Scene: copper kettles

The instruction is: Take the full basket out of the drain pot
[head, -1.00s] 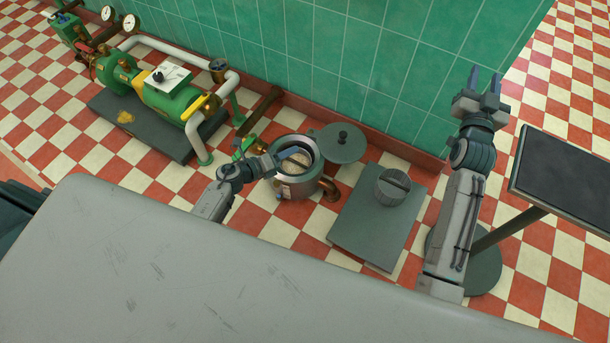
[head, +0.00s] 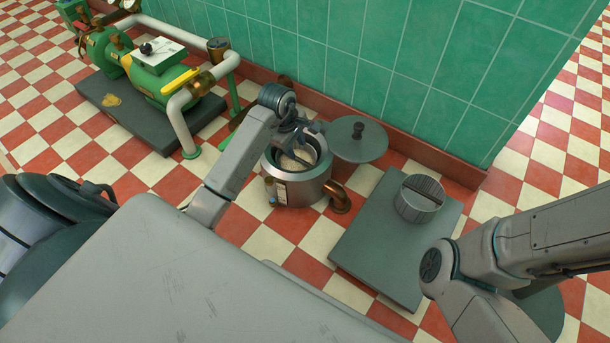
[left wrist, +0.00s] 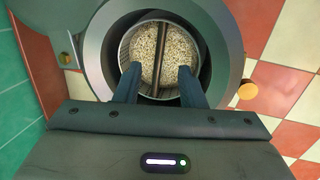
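The drain pot (head: 300,190) is a round steel pot on the floor with a copper spout, open at the top. The basket stands inside it, full of pale grains (left wrist: 178,50), with a dark bar (left wrist: 157,45) across its middle. My left gripper (head: 297,148) is over the pot, pointing down. In the left wrist view its two fingers (left wrist: 159,82) are apart, one on each side of the bar's line, with a gap to it. How deep the fingertips reach is hard to tell. My right arm is at the lower right; its gripper is outside the view.
A round grey lid (head: 357,142) lies behind the pot by the tiled wall. A grey slab (head: 375,245) to the right bears a ribbed round grey piece (head: 420,198). Green pump machinery (head: 165,82) with white pipes stands at the left.

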